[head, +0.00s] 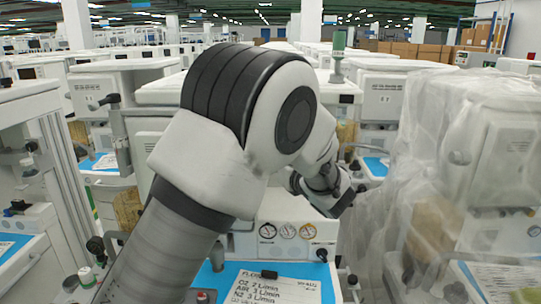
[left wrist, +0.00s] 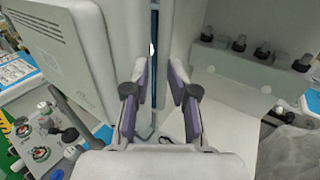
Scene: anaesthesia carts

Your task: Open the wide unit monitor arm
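My left arm fills the middle of the head view, with its gripper (head: 335,198) partly hidden behind the wrist, above a white unit with gauges (head: 285,231). In the left wrist view the left gripper (left wrist: 157,70) is open, with a clear gap between its purple-padded fingers and nothing held. A pale vertical body (left wrist: 120,25) with a dark, blue-edged slit (left wrist: 154,50) lies ahead of the fingers; contact cannot be told. A grey-beige panel (left wrist: 62,50) stands to the left. I cannot tell which part is the monitor arm. My right gripper is not in view.
A plastic-wrapped cart (head: 450,170) stands close on the right. A white cart frame (head: 55,190) is at the left. A blue work surface with a label sheet (head: 275,288) lies below the arm. Knobs (left wrist: 62,135) and dark fittings (left wrist: 262,50) flank the gripper.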

